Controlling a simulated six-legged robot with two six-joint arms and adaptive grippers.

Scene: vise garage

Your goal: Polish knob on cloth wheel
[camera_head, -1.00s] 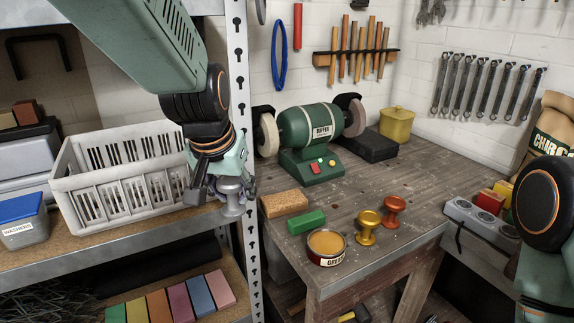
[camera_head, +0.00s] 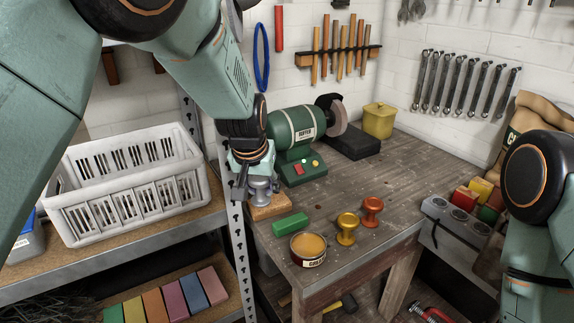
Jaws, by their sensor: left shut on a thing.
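My left gripper (camera_head: 251,174) is shut on a grey metal knob (camera_head: 261,190) and holds it at the left end of the workbench, in front of the buffer. The green buffer (camera_head: 297,140) stands at the back of the bench. Its right wheel (camera_head: 337,117) shows; its pale cloth wheel on the left is hidden behind my left arm. A yellow knob (camera_head: 347,228) and an orange knob (camera_head: 371,210) stand upright near the bench's front edge. My right arm shows at the right edge, but its gripper is out of view.
A tan block (camera_head: 268,209), a green bar (camera_head: 290,225) and a grease tin (camera_head: 308,249) lie at the bench's left front. A white crate (camera_head: 130,185) sits on the left shelf, beside a metal post (camera_head: 238,235). The bench middle is clear.

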